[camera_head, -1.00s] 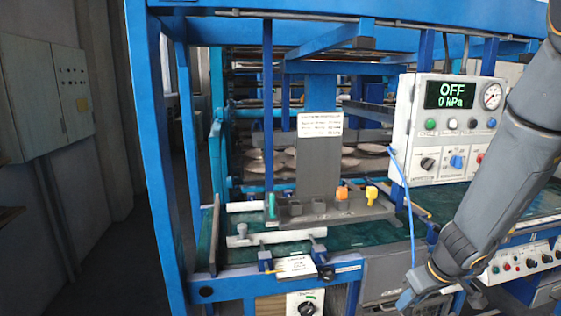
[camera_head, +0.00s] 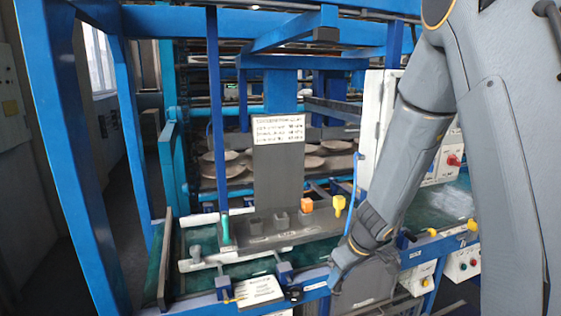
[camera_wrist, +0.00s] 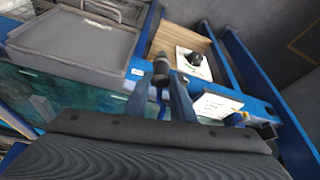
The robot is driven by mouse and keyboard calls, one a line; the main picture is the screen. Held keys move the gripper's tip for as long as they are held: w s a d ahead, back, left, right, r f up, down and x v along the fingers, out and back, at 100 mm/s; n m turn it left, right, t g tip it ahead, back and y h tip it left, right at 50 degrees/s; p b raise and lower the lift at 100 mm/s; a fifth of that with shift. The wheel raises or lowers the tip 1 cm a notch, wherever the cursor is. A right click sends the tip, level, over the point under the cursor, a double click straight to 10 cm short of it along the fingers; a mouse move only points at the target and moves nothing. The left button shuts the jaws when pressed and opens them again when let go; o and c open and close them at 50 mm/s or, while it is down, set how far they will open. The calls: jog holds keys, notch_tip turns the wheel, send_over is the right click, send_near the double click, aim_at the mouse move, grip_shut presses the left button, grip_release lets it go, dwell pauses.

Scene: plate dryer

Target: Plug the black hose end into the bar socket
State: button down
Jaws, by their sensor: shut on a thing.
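My gripper (camera_wrist: 161,82) shows in the wrist view with its two blue-grey fingers shut on the black hose end (camera_wrist: 161,66). The blue hose trails back between the fingers. In the head view my gripper (camera_head: 334,280) is low at the front blue bar (camera_head: 319,284), and the hose (camera_head: 355,180) hangs from the side of the control panel. A small dark fitting (camera_head: 293,294), perhaps the bar socket, sits on the bar just left of my gripper. The frames do not show clearly whether the hose end touches it.
A white card (camera_head: 260,290) with a yellow tab lies left of the gripper; the wrist view shows it too (camera_wrist: 215,105). A grey holder block (camera_head: 265,236) with orange and yellow pieces stands behind. A dark knob (camera_wrist: 195,59) is below the bar.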

aim_at(338, 294)
jog(key=s+a+r+n+p, duration=0.1)
jog(key=a+r+n, duration=0.1)
jog(key=a+r, duration=0.3)
jog(key=s+a+r+n+g+y+p, duration=0.1)
jog(key=a+r, duration=0.4)
jog(key=r, duration=0.8)
jog(key=s+a+r+n+p, duration=0.1)
jog(key=a+r+n, duration=0.2)
jog(key=r, duration=0.6)
jog(key=shift+s+a+r+g+y+p, duration=0.3)
jog(key=shift+s+a+r+p, duration=0.1)
jog(key=shift+a, duration=0.6)
